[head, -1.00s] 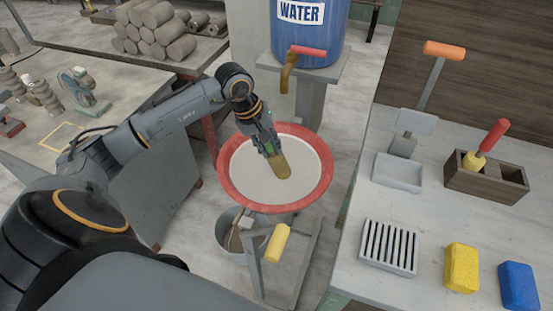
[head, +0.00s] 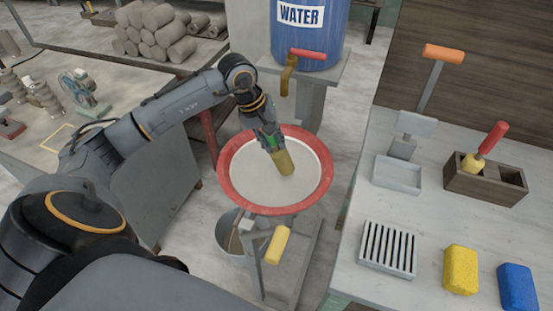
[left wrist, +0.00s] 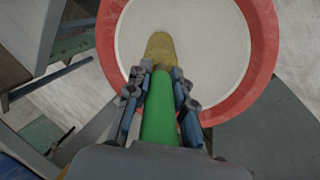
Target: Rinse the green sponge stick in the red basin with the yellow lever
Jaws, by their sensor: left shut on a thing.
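My left gripper (head: 268,137) is over the red basin (head: 228,187) and is shut on the green sponge stick (left wrist: 159,110). The stick's yellowish-brown sponge end (head: 284,162) points down toward the pale inside of the basin. I cannot tell whether the sponge touches the bottom. In the left wrist view the green handle lies between the two fingers, with the sponge end (left wrist: 160,47) beyond them. The yellow lever (head: 277,245) sticks out at the front below the basin. My right gripper is not in view.
A blue water barrel (head: 322,35) with a red-handled tap (head: 308,54) stands behind the basin. A bucket (head: 228,240) is under it. The right table holds a slotted dish (head: 389,248), a yellow sponge (head: 461,268), a blue sponge (head: 518,287) and a wooden box (head: 459,184).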

